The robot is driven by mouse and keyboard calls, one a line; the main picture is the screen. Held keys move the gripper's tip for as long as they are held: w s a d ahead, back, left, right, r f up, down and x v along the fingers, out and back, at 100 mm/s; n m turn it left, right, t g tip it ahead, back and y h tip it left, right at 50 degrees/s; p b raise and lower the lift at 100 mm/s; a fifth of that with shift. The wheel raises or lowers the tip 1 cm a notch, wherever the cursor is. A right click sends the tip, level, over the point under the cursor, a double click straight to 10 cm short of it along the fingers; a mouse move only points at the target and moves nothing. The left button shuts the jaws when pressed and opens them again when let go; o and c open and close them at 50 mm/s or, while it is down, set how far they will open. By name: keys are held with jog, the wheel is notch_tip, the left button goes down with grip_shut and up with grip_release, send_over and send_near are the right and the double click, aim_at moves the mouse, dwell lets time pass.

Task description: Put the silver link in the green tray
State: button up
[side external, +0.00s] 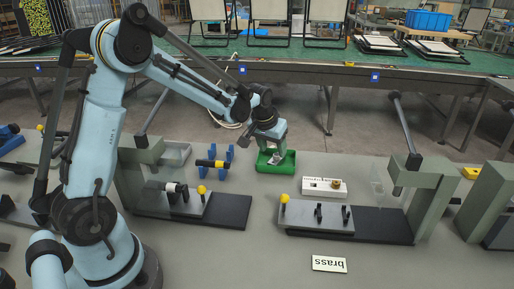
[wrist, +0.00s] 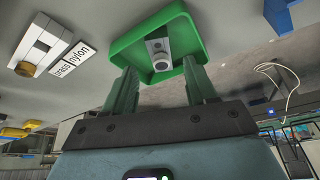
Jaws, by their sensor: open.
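The green tray (side external: 284,166) is on the grey table under my gripper (side external: 273,152). In the wrist view the tray (wrist: 122,48) fills the upper middle. The silver link (wrist: 159,56) shows inside the tray's outline, between my two fingers; its round end faces the camera. It also shows in the side view as a small grey shape (side external: 273,159) at the tray. My gripper (wrist: 160,68) is open, with a finger on each side of the link and a gap visible. I cannot tell whether the link rests fully on the tray floor.
A white block with a brass-coloured piece (side external: 324,187) is right of the tray. Blue supports holding a black and yellow part (side external: 213,163) are to its left. Grey-green fixtures (side external: 425,190) stand on both sides.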

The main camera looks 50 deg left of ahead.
jog(key=s+d+r+m+t, duration=0.1)
jog(key=s+d+r+m, duration=0.1)
jog(key=s+d+r, duration=0.65)
jog(key=s+d+m+t+h, duration=0.1)
jog(key=s+d, duration=0.3)
jog(key=s, duration=0.6)
jog(key=shift+m+t+h, duration=0.4)
jog(key=shift+m+t, duration=0.1)
jog(key=shift+m, duration=0.3)
